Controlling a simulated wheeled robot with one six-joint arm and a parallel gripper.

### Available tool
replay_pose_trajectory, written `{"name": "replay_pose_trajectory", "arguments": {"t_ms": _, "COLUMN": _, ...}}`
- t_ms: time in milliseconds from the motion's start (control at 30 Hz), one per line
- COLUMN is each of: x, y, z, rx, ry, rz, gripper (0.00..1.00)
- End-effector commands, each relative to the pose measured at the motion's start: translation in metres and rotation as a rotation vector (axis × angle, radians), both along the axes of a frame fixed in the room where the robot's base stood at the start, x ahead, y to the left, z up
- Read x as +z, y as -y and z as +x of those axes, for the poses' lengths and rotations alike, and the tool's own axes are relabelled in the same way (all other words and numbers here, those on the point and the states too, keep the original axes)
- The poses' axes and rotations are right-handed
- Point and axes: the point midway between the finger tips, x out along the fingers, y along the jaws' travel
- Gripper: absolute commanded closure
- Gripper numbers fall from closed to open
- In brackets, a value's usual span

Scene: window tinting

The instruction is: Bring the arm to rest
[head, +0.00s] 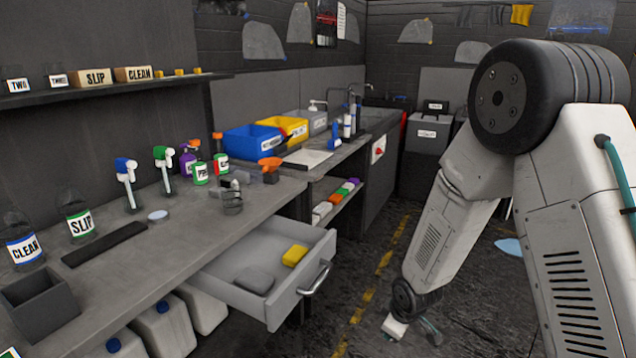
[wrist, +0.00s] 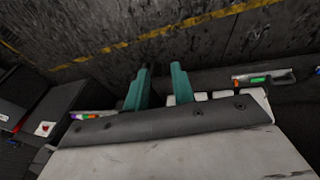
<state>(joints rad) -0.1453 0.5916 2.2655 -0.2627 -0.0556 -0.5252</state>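My arm (head: 455,225) reaches down in front of me at the right of the head view, with its wrist low over the dark floor. My gripper (head: 432,328) is small and partly hidden behind the wrist there. In the wrist view, my gripper (wrist: 160,72) shows two teal fingers standing apart with nothing between them. It is open and empty, clear of the open drawer (head: 283,311) to its left.
The drawer holds a grey pad (head: 254,281) and a yellow sponge (head: 295,255). The workbench (head: 150,262) at left carries spray bottles and bins. A yellow dashed line (head: 370,293) crosses the floor. Floor around my gripper looks clear, with a pale blue patch (head: 508,246) farther back.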

Motion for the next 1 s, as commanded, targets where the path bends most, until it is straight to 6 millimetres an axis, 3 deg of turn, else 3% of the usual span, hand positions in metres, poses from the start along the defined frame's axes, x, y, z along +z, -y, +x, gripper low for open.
{"name": "replay_pose_trajectory", "arguments": {"t_ms": 33, "x": 0.024, "y": 0.01, "z": -0.011, "rx": -0.07, "ry": -0.041, "rz": -0.01, "gripper": 0.75}}
{"name": "replay_pose_trajectory", "arguments": {"t_ms": 200, "x": 0.091, "y": 0.037, "z": -0.063, "rx": -0.316, "ry": -0.201, "rz": -0.039, "gripper": 0.75}}
{"name": "replay_pose_trajectory", "arguments": {"t_ms": 500, "x": 0.201, "y": 0.064, "z": -0.168, "rx": -0.669, "ry": -0.391, "rz": -0.053, "gripper": 0.75}}
{"name": "replay_pose_trajectory", "arguments": {"t_ms": 800, "x": 0.283, "y": 0.071, "z": -0.266, "rx": -0.877, "ry": -0.455, "rz": -0.005, "gripper": 0.75}}
{"name": "replay_pose_trajectory", "arguments": {"t_ms": 1000, "x": 0.316, "y": 0.073, "z": -0.301, "rx": -0.909, "ry": -0.361, "rz": 0.077, "gripper": 0.75}}
